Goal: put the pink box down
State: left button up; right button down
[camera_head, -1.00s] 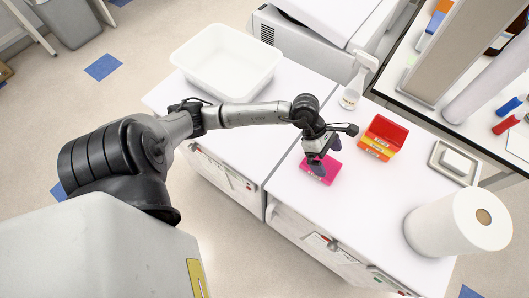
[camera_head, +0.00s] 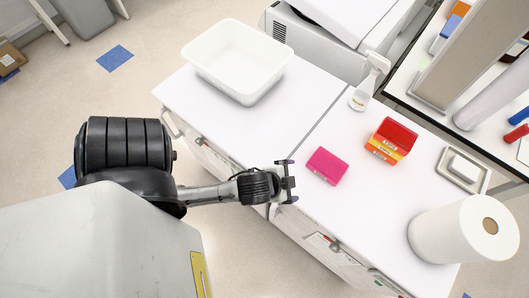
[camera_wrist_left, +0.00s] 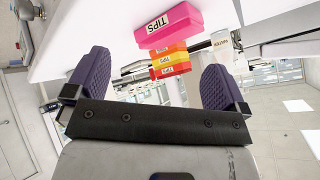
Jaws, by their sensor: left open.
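The pink box (camera_head: 327,166) lies flat on the white bench top, near its front edge, in the head view. It also shows in the left wrist view (camera_wrist_left: 168,22), with a label reading TIPS. My left gripper (camera_head: 289,181) is to the left of the pink box, apart from it, by the bench's front edge. Its two purple fingers are spread wide with nothing between them; they also show in the left wrist view (camera_wrist_left: 157,84). My right gripper is in neither view.
A red, orange and yellow stack of boxes (camera_head: 391,141) stands right of the pink box. A white tub (camera_head: 237,88), a spray bottle (camera_head: 361,98), a paper roll (camera_head: 450,232) and a small metal-rimmed tray (camera_head: 447,181) stand around. The bench left of the pink box is clear.

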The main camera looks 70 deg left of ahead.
pick_arm(q)
jog(key=s+d+f+n+g+h, duration=0.1)
jog(key=s+d+f+g+h, duration=0.1)
jog(key=s, duration=0.6)
jog(key=d+f+g, duration=0.1)
jog(key=d+g, duration=0.1)
jog(key=g, duration=0.1)
jog(key=shift+s+n, duration=0.3)
jog(key=shift+s, duration=0.1)
